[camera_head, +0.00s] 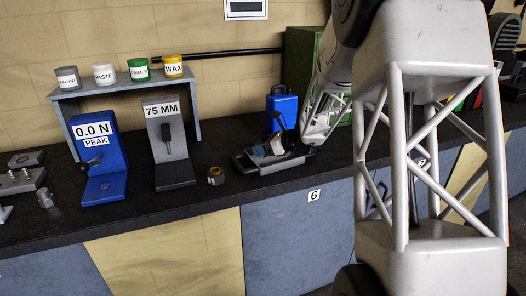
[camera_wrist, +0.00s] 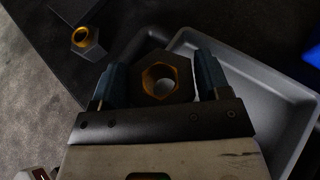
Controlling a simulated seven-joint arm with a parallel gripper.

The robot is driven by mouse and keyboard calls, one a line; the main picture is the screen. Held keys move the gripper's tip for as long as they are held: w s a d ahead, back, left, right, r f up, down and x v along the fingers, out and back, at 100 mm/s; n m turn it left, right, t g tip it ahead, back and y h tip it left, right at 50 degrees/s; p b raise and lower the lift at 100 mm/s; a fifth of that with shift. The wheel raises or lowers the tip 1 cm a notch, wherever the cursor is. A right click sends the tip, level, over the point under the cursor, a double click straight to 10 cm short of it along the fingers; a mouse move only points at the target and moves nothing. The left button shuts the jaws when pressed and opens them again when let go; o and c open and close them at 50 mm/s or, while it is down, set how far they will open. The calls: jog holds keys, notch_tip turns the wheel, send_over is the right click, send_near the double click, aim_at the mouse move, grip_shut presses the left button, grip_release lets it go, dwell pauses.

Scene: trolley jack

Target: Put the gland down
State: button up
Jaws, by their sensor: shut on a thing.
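The gland (camera_wrist: 181,88), a dark hexagonal ring with a brass-coloured bore, is held between the two blue fingers of my gripper (camera_wrist: 160,84) in the wrist view. My gripper is shut on its sides and the bore faces the camera. In the head view my gripper (camera_head: 272,147) is low over the grey tray (camera_head: 264,170), and the gland is hard to make out there. In the wrist view the gland overlaps the left part of the tray (camera_wrist: 285,125). I cannot tell whether it touches the tray floor.
A similar hexagonal piece (camera_head: 215,176) stands on the dark bench left of the tray; it also shows in the wrist view (camera_wrist: 86,42). A blue case (camera_head: 284,103) stands behind the tray. The 75 MM stand (camera_head: 176,172) and blue 0.0 N gauge (camera_head: 105,185) are further left.

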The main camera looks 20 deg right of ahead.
jog(key=shift+f, duration=0.95)
jog(key=shift+f, duration=0.6)
jog(key=o, duration=1.4)
jog(key=shift+f, duration=0.1)
jog(key=shift+c, duration=0.2)
jog(key=shift+r, duration=0.6)
jog(key=shift+s+d+r, duration=0.15)
jog(key=shift+s+d, duration=0.05)
jog(key=shift+d, duration=0.05)
jog(key=v, duration=1.1)
jog(key=shift+s+d+r, duration=0.1)
jog(key=shift+r, duration=0.05)
